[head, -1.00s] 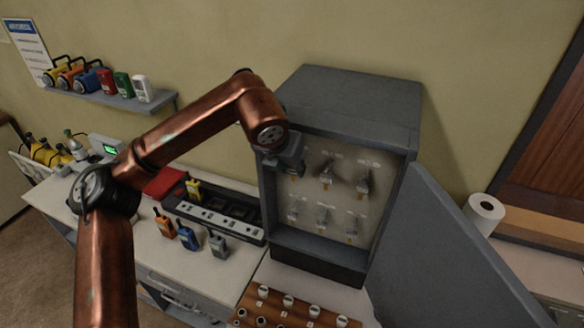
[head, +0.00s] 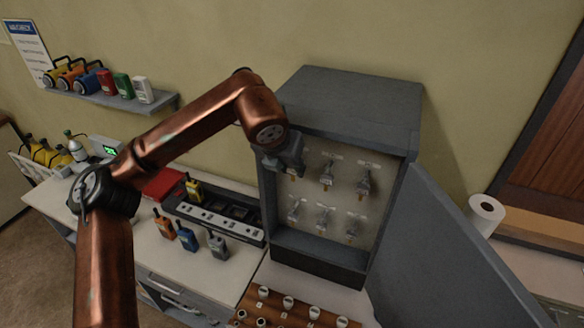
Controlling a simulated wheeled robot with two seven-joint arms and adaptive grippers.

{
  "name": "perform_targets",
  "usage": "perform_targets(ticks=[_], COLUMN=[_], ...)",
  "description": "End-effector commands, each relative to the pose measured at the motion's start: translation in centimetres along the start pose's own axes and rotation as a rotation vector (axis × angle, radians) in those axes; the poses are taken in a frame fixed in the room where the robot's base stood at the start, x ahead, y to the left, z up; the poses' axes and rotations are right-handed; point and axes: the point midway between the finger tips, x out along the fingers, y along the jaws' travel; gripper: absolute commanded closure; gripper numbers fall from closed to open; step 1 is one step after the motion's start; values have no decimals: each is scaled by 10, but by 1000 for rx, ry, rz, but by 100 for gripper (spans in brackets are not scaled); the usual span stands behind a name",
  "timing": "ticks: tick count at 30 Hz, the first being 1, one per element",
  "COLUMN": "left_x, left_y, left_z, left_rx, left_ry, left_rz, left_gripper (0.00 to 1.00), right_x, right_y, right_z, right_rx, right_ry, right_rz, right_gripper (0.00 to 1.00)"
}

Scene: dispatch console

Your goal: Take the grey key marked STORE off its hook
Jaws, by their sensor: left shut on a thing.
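The open grey key cabinet (head: 266,215) stands on the counter. Grey keys hang in two rows on its pale back panel, among them the top middle key (head: 326,176), the top right key (head: 364,183) and the bottom left key (head: 293,212). Their labels are too small to read, so I cannot tell which says STORE. My left gripper (head: 293,167) is inside the cabinet's left side at the top left place, shut on a key there. The gripper mostly hides this key; only a small yellowish bit shows below. I cannot tell whether it is still on its hook. My right gripper is out of view.
The cabinet door (head: 445,255) swings open to the right and front. A brown rack (head: 290,313) with white-topped pieces sits in front. Radios, such as the grey one (head: 217,245), stand at the left beside a charger strip (head: 215,222). A paper roll (head: 484,214) is at the right.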

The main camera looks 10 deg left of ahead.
Motion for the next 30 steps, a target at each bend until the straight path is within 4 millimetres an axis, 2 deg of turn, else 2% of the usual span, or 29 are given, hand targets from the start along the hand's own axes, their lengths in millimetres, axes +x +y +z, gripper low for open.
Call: perform_targets(ticks=[30], left_x=[-15], left_y=[0], left_z=[-24], left_rx=[0], left_ry=[-1], left_rz=[0], left_gripper=[97], right_x=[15], right_y=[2], right_z=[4], right_rx=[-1], right_ry=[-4], right_rz=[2], right_gripper=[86])
